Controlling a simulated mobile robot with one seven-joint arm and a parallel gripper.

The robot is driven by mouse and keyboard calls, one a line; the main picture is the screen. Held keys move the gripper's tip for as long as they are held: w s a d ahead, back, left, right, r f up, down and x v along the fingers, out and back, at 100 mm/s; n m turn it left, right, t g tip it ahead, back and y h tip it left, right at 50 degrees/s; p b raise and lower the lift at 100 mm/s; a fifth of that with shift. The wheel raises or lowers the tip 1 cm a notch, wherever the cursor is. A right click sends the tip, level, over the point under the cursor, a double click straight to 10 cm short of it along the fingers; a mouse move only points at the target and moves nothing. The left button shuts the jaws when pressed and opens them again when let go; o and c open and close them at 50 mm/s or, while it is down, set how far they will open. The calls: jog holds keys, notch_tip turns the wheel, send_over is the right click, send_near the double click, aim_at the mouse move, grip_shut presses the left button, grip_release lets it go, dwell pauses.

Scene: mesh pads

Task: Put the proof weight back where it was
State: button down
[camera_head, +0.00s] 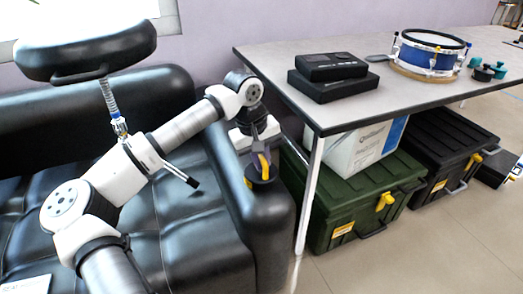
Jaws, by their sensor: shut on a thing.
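My gripper (259,147) points down over the front end of the black sofa's right armrest. It is shut on a dark round piece with yellow on it, which I take to be the proof weight (263,182). The fingers partly cover its top. I cannot tell whether its underside touches the armrest or hangs just above or in front of it. No mark of its earlier place can be made out.
The black sofa (165,215) fills the left. A grey table (375,115) stands right, bearing black boxes (330,88), a blue drum (428,58) and teal-and-black items (487,72). Green (345,205) and black (430,150) crates and a white box (360,148) are underneath.

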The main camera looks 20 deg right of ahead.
aim_at(253, 174)
dwell(0.3)
jog(key=c, duration=1.8)
grip_release()
jog(key=shift+f, duration=0.2)
jog(key=o, duration=0.4)
jog(key=shift+r, duration=0.1)
notch_tip(253, 174, up, 12)
jog(key=a+p, duration=0.2)
jog(key=shift+a, duration=0.2)
